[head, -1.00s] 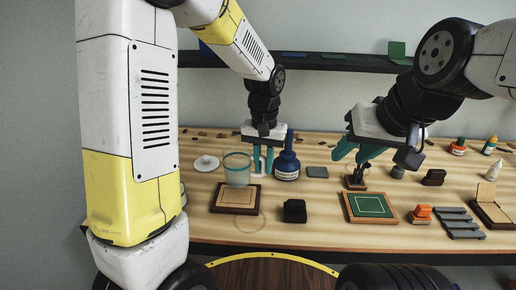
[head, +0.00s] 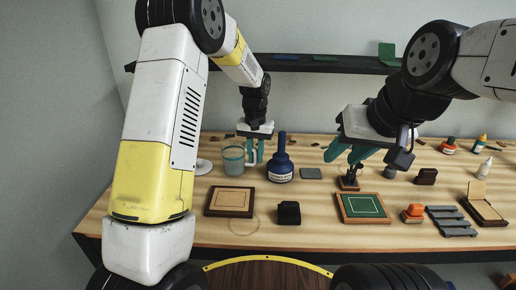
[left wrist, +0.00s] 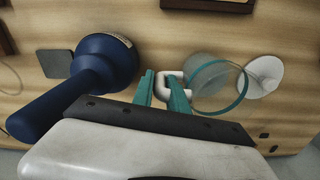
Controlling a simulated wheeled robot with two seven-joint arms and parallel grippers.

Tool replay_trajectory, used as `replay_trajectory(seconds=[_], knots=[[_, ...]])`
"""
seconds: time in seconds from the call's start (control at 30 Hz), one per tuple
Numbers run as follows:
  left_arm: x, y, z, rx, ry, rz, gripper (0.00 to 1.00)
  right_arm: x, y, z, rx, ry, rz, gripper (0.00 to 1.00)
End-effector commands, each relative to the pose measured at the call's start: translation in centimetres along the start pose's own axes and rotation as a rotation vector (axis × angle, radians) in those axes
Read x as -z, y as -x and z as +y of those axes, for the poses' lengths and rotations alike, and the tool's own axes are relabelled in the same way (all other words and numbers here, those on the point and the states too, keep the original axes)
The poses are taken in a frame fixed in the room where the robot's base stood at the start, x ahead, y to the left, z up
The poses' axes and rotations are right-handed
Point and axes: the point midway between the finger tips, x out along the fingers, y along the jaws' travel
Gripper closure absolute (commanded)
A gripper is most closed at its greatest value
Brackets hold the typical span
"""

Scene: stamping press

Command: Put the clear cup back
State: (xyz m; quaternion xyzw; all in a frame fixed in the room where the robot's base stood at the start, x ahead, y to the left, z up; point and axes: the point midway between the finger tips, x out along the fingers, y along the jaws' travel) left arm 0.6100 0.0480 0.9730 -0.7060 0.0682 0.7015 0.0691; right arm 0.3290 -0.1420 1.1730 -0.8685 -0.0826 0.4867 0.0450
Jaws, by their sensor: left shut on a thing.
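The clear cup (head: 233,162), see-through with a teal rim, is behind the brown-framed tan pad and left of the blue bottle. My left gripper (head: 254,156) is shut on its pale handle. In the left wrist view the handle (left wrist: 171,88) sits between the teal fingers (left wrist: 163,90), and the cup (left wrist: 215,85) is on the right. I cannot tell whether its base touches the table. A white disc (head: 203,167) is close to its left, partly hidden by my arm in the head view. My right gripper (head: 350,157) is open above a small dark stand (head: 349,178).
The tan pad (head: 230,201), a black block (head: 289,212) and a green pad (head: 363,208) lie in front. An orange stamp (head: 413,212) and grey slats (head: 450,222) are at the right.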

Motion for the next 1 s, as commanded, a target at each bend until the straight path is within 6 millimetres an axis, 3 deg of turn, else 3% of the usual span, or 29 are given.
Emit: replay_trajectory(seconds=[0.3,0.33,0.43,0.77,1.0], knots=[[0.0,-0.2,0.0,0.000,0.000,0.002,1.00,0.0,0.0,0.0,0.000,0.000,0.000,0.64],[0.0,-0.2,0.0,0.000,0.000,0.002,0.78,0.0,0.0,0.0,0.000,0.000,0.000,0.64],[0.0,-0.2,0.0,0.000,0.000,0.002,0.60,0.0,0.0,0.0,0.000,0.000,0.000,0.64],[0.0,0.2,0.0,0.000,0.000,0.003,0.60,0.0,0.0,0.0,0.000,0.000,0.000,0.64],[0.1,4.1,0.1,-0.001,0.000,0.008,0.60,0.0,0.0,0.0,0.000,0.000,0.000,0.64]])
